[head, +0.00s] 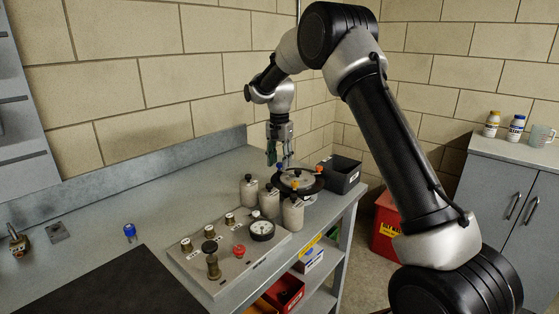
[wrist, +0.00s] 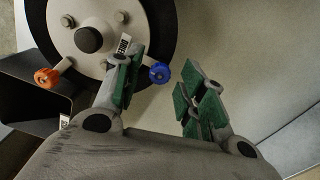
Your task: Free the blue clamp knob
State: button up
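The blue clamp knob (wrist: 159,72) is on the right side of the rim of a round lid with a black outer ring (wrist: 165,25). In the head view the blue knob (head: 280,167) is on the lid's far left side, just below my gripper (head: 280,155). In the wrist view my gripper (wrist: 163,70) is open, with green-padded fingers. The knob shows between the fingertips, close to the left finger; I cannot tell whether they touch. An orange knob (wrist: 47,77) is on the opposite side of the lid, also visible in the head view (head: 295,185).
A dark open bin (head: 341,174) stands right of the lid. Several grey cylinders with knobs, such as one (head: 249,190), stand in front left, near a panel (head: 228,268) with gauge and valves.

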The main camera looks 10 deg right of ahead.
grip_shut()
jog(key=shift+n, duration=0.5)
jog(key=n, duration=0.3)
jog(key=shift+n, duration=0.4)
jog(key=n, duration=0.4)
jog(key=shift+n, duration=0.3)
jog(key=n, duration=0.4)
jog(key=shift+n, duration=2.2)
